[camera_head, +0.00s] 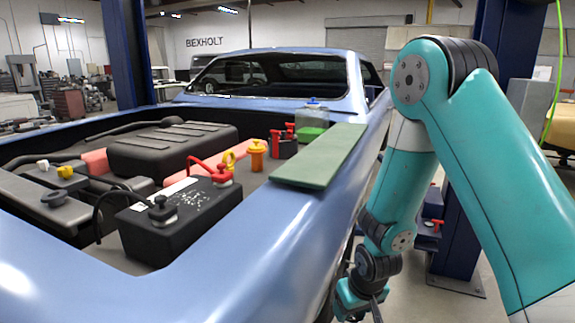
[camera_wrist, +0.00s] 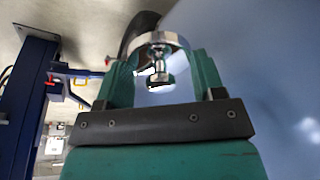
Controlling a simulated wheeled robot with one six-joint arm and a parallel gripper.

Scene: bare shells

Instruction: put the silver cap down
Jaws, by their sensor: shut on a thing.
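The silver cap (camera_wrist: 172,40) shows in the wrist view as a shiny rounded metal piece between the ends of my fingers. My gripper (camera_wrist: 160,58) is shut on it, with one green finger on each side. In the head view my gripper (camera_head: 362,300) hangs low at the bottom edge, beside the blue car's fender and below the fender top. I cannot make out the cap in that view.
A green mat (camera_head: 318,158) lies on the blue car's (camera_head: 255,235) fender, its top clear. A blue lift post (camera_head: 466,150) stands behind my arm.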

